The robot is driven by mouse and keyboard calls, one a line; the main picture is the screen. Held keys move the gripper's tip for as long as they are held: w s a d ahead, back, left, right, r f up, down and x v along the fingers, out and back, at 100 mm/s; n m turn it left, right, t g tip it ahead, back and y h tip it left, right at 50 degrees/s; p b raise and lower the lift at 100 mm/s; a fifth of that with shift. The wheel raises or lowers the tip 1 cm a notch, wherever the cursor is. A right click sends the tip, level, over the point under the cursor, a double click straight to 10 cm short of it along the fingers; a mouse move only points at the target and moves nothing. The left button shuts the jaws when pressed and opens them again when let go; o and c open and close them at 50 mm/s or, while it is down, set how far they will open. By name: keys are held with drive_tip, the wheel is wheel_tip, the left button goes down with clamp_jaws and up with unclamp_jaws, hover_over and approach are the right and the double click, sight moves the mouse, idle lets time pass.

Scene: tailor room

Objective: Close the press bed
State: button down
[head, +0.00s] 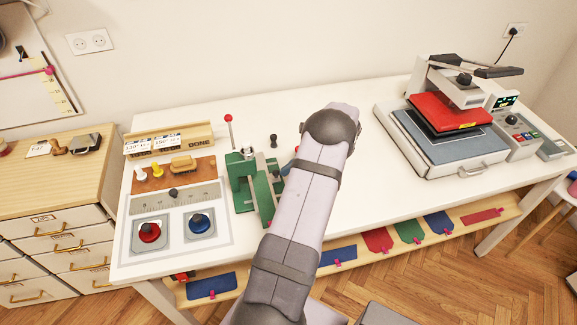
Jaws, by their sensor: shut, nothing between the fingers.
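The heat press (455,110) stands at the right end of the white table. Its flat bed (445,150) has a blue-grey top, a pale frame and a handle (470,173) at the front edge. The bed sticks out to the front and left from under the red upper plate (447,108). A dark lever (485,69) is at the top of the press. My arm rises across the middle of the picture, left of the press and apart from it. My gripper is hidden behind the arm, so its fingers do not show.
A green clamp-like tool (252,185) with a red-knobbed lever stands left of my arm. A board with red and blue knobs (175,215) lies farther left. A control box (518,132) adjoins the press. The white tabletop (385,205) is clear between my arm and the press.

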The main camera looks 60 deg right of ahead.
sight(268, 178)
idle(0.3)
drive_tip(key=shift+w+a, duration=1.25)
drive_tip(key=shift+a, duration=0.05)
drive_tip(key=shift+s, duration=0.1)
drive_tip(key=shift+s+d+r, duration=0.15)
drive_tip(key=shift+s+d, duration=0.1)
drive_tip(key=shift+s, duration=0.2)
drive_tip(key=s, duration=0.1)
drive_tip(key=s+d, duration=0.1)
drive_tip(key=s+r, duration=0.1)
drive_tip(key=shift+s+d, duration=0.15)
drive_tip(key=shift+s, duration=0.1)
drive_tip(key=b+v, duration=0.2)
drive_tip(key=v, duration=0.7)
drive_tip(key=shift+r+b, duration=0.2)
drive_tip(key=shift+b, duration=0.2)
